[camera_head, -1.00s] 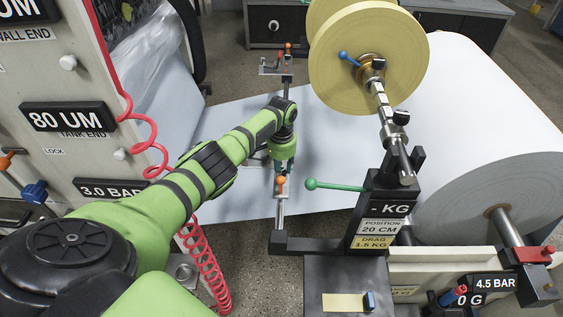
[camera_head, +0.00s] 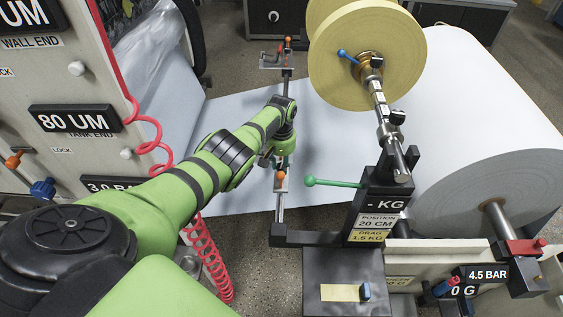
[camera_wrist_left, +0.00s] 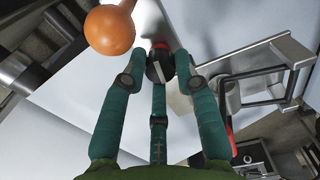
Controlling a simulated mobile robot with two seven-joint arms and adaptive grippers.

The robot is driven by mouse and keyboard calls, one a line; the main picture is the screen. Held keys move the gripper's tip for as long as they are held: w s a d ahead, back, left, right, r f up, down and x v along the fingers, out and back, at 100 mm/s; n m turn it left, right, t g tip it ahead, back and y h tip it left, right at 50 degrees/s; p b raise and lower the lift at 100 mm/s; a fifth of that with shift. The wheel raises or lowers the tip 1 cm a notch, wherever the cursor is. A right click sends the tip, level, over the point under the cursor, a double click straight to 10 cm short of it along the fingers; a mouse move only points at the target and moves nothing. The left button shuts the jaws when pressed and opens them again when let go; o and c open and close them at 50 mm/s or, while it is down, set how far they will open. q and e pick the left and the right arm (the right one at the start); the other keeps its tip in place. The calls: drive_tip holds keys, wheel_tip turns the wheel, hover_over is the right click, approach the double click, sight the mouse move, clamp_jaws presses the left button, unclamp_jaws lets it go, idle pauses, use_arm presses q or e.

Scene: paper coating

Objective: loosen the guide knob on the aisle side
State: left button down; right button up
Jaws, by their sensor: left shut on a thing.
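My left gripper (camera_head: 277,162) reaches down to the near end of the guide rod (camera_head: 280,208), beside an orange ball (camera_head: 281,177). In the left wrist view its teal fingers (camera_wrist_left: 160,72) are closed around a dark knob (camera_wrist_left: 160,68) with a pale line across its face and a bit of red behind it. The orange ball (camera_wrist_left: 110,30) is close by at the upper left of that view, apart from the fingertips. In the head view the gripper and arm hide the knob. My right gripper is not in view.
A green-handled lever (camera_head: 333,183) on the black stand (camera_head: 378,205) lies just right of the gripper. The yellow roll (camera_head: 365,60) is above right. White paper web (camera_head: 225,115) runs behind and below. A red coiled hose (camera_head: 205,255) hangs left.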

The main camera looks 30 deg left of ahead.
sight(281, 165)
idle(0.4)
use_arm(q)
drive_tip(key=c, duration=0.9)
unclamp_jaws()
drive_tip(key=shift+c, duration=0.2)
drive_tip(key=shift+w+r, duration=0.1)
drive_tip(key=shift+r, duration=0.55)
wheel_tip(281, 165, up, 11)
drive_tip(key=shift+f, duration=0.2)
